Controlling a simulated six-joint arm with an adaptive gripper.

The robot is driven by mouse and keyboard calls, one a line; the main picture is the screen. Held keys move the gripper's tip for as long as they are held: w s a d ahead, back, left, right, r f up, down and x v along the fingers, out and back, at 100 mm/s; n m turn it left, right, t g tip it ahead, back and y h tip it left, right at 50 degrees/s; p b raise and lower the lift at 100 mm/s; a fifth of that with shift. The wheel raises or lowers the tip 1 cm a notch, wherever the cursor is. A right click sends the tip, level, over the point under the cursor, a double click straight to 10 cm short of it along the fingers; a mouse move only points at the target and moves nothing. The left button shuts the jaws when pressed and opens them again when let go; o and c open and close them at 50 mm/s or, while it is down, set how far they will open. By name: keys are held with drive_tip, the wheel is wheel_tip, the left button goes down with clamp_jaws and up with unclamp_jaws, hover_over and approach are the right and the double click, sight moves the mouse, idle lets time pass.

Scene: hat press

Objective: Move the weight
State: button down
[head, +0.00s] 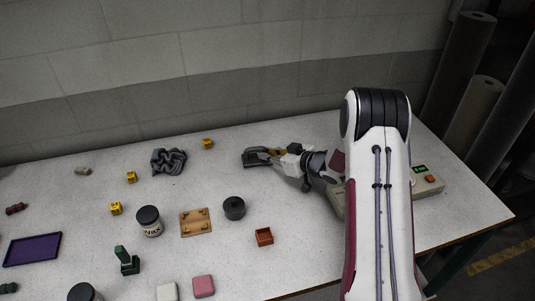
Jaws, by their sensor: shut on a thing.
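My gripper (258,157) reaches in from the right, pointing left, low over the back middle of the table. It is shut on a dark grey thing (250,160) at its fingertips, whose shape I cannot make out. A dark round pot-like thing with a knob on top (234,209), which may be a weight, stands upright on the table in front of my gripper, apart from it. I cannot tell which of these two is the weight. A beige device with a green display (430,184), like a scale, is at the right, partly hidden behind my arm.
A wooden board (195,222), a labelled jar (149,222) and a small orange open box (264,237) stand nearby. A crumpled grey thing (168,161) and small yellow cubes (208,144) lie left of my gripper. A purple tray (32,249) is far left. The wall is behind.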

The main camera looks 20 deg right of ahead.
drive_tip(key=shift+d+r, duration=0.15)
drive_tip(key=shift+d, duration=0.05)
drive_tip(key=shift+d, duration=9.85)
drive_tip(key=c, duration=2)
unclamp_jaws()
drive_tip(key=shift+o, duration=0.2)
drive_tip(key=shift+s, duration=0.1)
